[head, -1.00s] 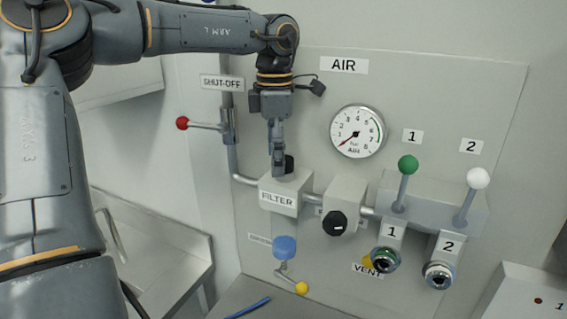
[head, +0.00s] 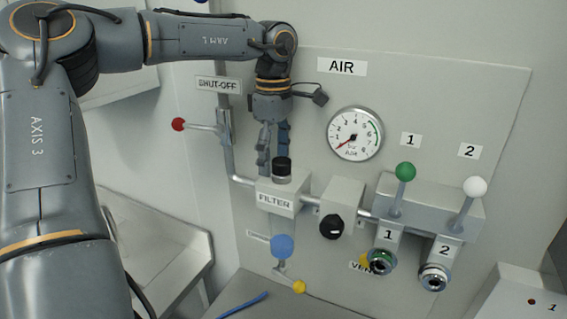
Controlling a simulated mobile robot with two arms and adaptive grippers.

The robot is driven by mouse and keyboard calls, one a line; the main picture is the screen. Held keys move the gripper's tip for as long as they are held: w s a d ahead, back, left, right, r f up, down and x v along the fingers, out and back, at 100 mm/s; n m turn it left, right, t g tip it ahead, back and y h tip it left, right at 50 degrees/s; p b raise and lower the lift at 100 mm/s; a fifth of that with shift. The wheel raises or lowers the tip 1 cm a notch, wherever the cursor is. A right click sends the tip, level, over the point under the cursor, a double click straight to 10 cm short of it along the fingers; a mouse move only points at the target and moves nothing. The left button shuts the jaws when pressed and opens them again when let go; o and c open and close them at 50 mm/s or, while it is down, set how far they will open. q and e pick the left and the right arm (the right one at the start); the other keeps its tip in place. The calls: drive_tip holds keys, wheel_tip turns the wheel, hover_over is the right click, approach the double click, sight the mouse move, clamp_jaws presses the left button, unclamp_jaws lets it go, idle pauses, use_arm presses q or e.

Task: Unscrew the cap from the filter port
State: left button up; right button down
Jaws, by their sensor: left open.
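The black cap (head: 283,164) sits upright on the filter port (head: 282,177), a short metal neck on top of the grey block labelled FILTER (head: 275,200). My left gripper (head: 273,160) points down above the filter block. Its fingers are spread apart and hold nothing. From this view they overlap the cap's surroundings, just behind or above it; I cannot tell the exact gap. My right gripper is not in view.
A red-knobbed shut-off lever (head: 180,125) stands left of the filter. A pressure gauge (head: 354,133), black regulator knob (head: 332,227) and green (head: 405,171) and white (head: 474,186) levers are to the right.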

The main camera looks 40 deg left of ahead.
use_arm(q)
drive_tip(key=shift+a+m, duration=0.1)
drive_tip(key=shift+m, duration=0.7)
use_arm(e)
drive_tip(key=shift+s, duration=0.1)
use_arm(q)
drive_tip(key=m, duration=0.2)
drive_tip(key=shift+w+m, duration=0.2)
drive_tip(key=shift+m, duration=0.2)
drive_tip(key=shift+w+m, duration=0.1)
drive_tip(key=shift+m, duration=0.5)
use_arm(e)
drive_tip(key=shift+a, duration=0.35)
use_arm(q)
drive_tip(key=m, duration=0.4)
drive_tip(key=shift+w, duration=0.35)
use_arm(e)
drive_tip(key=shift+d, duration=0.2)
use_arm(q)
drive_tip(key=shift+c, duration=0.5)
